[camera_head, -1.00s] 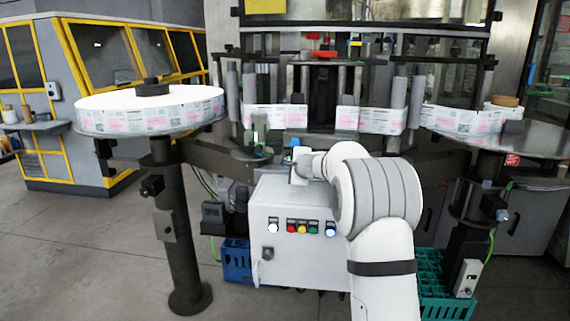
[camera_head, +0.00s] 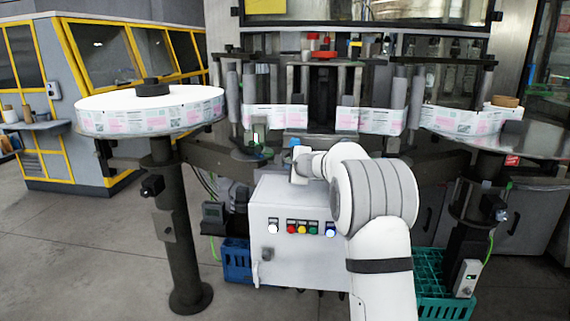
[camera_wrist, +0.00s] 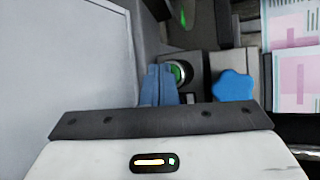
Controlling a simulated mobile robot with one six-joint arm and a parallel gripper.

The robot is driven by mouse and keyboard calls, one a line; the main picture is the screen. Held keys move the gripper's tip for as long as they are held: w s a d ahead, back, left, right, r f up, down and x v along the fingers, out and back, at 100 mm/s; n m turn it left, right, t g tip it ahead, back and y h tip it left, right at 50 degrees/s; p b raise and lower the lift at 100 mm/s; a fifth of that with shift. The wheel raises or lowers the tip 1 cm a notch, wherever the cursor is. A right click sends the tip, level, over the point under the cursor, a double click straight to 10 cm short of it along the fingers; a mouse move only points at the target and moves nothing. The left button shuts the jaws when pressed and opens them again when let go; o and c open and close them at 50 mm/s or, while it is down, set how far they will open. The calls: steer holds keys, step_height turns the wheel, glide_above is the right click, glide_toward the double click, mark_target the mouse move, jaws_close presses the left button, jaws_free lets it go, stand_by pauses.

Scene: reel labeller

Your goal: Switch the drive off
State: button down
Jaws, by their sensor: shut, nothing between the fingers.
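My gripper (camera_wrist: 158,85) is shut and empty in the wrist view, its blue fingers pointing away from the camera. Just right of the fingertips is a round green button or lamp (camera_wrist: 181,72) in a dark ring on a grey housing. I cannot tell whether the fingers touch it. A blue star knob (camera_wrist: 235,86) sits farther right. In the head view my wrist is above the white control cabinet (camera_head: 270,200), and the fingers are not clear. The cabinet has a row of coloured buttons (camera_head: 302,228) and a small switch-like part (camera_head: 267,254) lower left.
A reel of labels (camera_head: 150,110) lies on a round table at left. The label web (camera_head: 275,117) runs across the machine behind my arm. A blue crate (camera_head: 236,260) and a green crate (camera_head: 440,300) stand below. Floor at front left is clear.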

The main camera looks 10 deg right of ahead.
steer(key=shift+s, duration=0.15)
steer(key=shift+s+a+f+b, duration=0.2)
steer(key=shift+s+b, duration=0.2)
steer(key=shift+b, duration=0.3)
steer(key=shift+s+a+r, duration=0.1)
steer(key=shift+s+r, duration=0.05)
steer(key=shift+s, duration=0.15)
steer(key=shift+s+a+b, duration=0.15)
steer(key=shift+s+b, duration=0.25)
steer(key=shift+b, duration=0.25)
steer(key=s+b, duration=0.1)
steer(key=s+a+b, duration=0.1)
steer(key=s, duration=0.1)
steer(key=shift+s, duration=0.1)
steer(key=shift+s+a, duration=0.1)
steer(key=shift+s, duration=0.3)
